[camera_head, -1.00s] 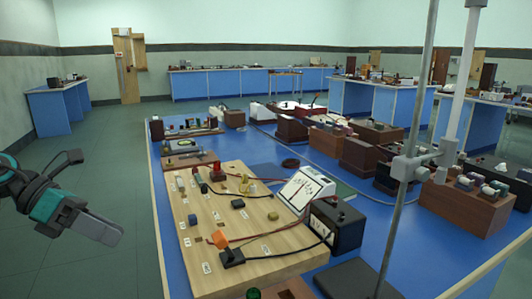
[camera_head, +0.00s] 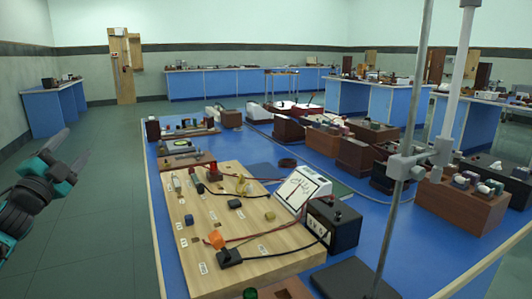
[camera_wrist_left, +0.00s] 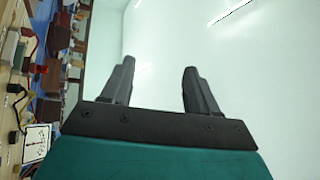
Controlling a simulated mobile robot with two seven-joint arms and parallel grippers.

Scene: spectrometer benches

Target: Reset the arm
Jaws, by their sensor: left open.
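My left arm enters from the left edge of the head view. The gripper is clear of the bench and touches nothing. My right gripper is not in either view.
A wooden circuit board (camera_head: 240,226) with wires lies on the blue bench (camera_head: 345,225). A white meter (camera_head: 300,188) and a black box (camera_head: 333,223) stand beside it. A metal stand rod (camera_head: 405,160) rises at the right. The floor (camera_head: 100,215) left of the bench is clear.

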